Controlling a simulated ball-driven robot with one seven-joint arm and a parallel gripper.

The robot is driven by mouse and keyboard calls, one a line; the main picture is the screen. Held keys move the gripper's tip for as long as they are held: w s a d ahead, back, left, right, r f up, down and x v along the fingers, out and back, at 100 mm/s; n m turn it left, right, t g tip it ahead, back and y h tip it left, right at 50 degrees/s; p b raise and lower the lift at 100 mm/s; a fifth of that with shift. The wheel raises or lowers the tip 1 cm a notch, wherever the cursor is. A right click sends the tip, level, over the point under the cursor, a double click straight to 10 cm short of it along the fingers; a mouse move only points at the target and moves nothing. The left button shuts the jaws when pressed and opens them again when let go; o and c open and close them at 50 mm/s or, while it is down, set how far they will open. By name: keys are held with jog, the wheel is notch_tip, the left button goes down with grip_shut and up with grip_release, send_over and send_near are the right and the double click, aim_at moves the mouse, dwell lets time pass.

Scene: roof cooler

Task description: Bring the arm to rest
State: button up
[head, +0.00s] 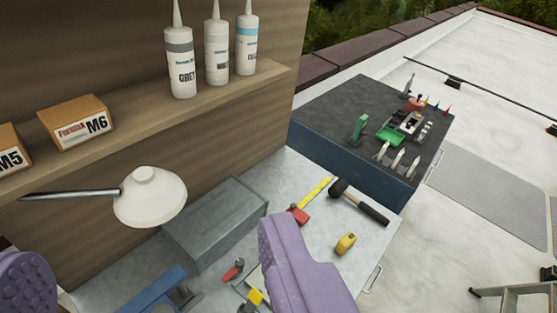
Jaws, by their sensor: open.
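My gripper (152,250) shows as two purple fingers at the bottom of the head view, one at the left edge and one right of centre. The fingers are wide apart and nothing is held between them. They are in front of a light grey worktop (375,225). A grey metal box (215,222) and a blue tool (155,292), partly cut off by the frame, show in the gap between them. The rest of my arm is out of view.
A white lamp (150,197) hangs over the worktop. A wooden shelf (140,120) holds cartridges (181,65) and boxes (76,118). A dark-topped cabinet (335,110) carries small tools. Open roof (470,230) lies right.

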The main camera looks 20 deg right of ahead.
jog(key=shift+s+d+r+m+t+b, duration=0.15)
jog(key=shift+s+r+m+t+b, duration=0.25)
jog(key=shift+r, duration=0.3)
jog(key=shift+s, duration=0.1)
dwell(0.7)
